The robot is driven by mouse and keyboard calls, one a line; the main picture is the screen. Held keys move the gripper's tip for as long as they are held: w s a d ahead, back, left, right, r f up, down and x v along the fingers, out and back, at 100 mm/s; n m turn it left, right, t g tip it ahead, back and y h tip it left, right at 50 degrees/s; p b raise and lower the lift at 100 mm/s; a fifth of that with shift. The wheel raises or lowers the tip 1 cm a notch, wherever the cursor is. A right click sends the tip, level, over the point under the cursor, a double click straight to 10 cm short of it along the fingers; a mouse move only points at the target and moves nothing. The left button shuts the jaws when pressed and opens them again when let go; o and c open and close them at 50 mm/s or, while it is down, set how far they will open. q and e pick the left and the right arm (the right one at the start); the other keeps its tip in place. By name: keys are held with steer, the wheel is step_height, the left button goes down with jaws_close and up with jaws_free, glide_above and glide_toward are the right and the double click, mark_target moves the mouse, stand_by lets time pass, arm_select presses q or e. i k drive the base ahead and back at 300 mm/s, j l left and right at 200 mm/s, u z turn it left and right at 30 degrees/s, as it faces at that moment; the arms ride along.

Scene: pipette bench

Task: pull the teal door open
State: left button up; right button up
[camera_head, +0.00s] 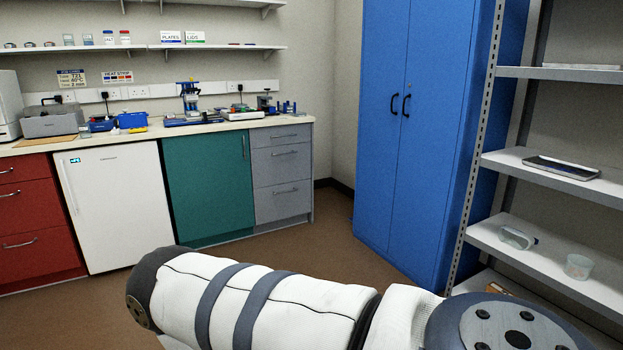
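The teal door (207,184) is a flat cabinet front under the counter at the back, between a white fridge and grey drawers. It looks shut. Its dark vertical handle (243,147) is near the upper right edge. One of my arms crosses the bottom of the view in the foreground, well short of the door. Neither gripper shows in the head view.
The white fridge (117,205) is left of the door, red drawers (35,225) further left, grey drawers (281,170) right. A tall blue cupboard (412,130) and metal shelving (545,180) stand at the right. The brown floor (325,235) before the teal door is clear.

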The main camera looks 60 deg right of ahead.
mark_target(209, 177)
steer(key=z, duration=1.45)
steer(key=i+z, duration=0.15)
steer(key=i, duration=2.25)
